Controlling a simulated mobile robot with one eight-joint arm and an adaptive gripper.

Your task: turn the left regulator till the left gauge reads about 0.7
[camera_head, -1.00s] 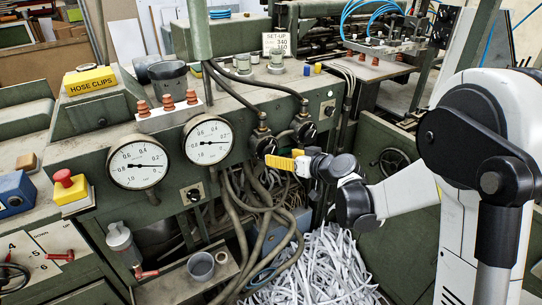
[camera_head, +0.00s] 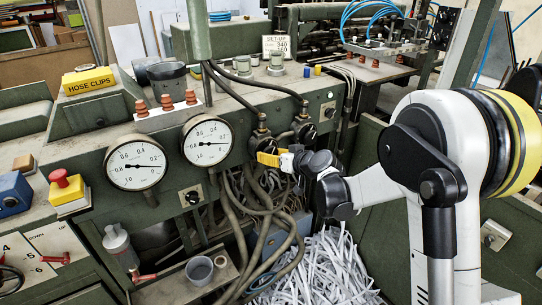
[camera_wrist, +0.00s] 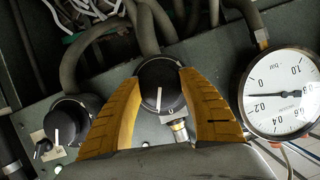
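The left gauge (camera_head: 137,162) is a white dial whose needle points right and slightly down, seemingly between 0 and 0.2. The left regulator (camera_head: 261,141) is a black knob on the green panel, partly hidden behind my gripper (camera_head: 267,158). In the wrist view it is the knob (camera_wrist: 158,88) with a white pointer line, between the two yellow fingers of my gripper (camera_wrist: 160,78). The fingers are spread on either side of the knob; I cannot tell whether they touch it.
The right gauge (camera_head: 207,140) also shows in the wrist view (camera_wrist: 281,93). The right regulator (camera_head: 306,132) is close beside the left one and shows in the wrist view (camera_wrist: 72,120). Hoses (camera_head: 237,215) hang below, above white paper strips (camera_head: 325,270).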

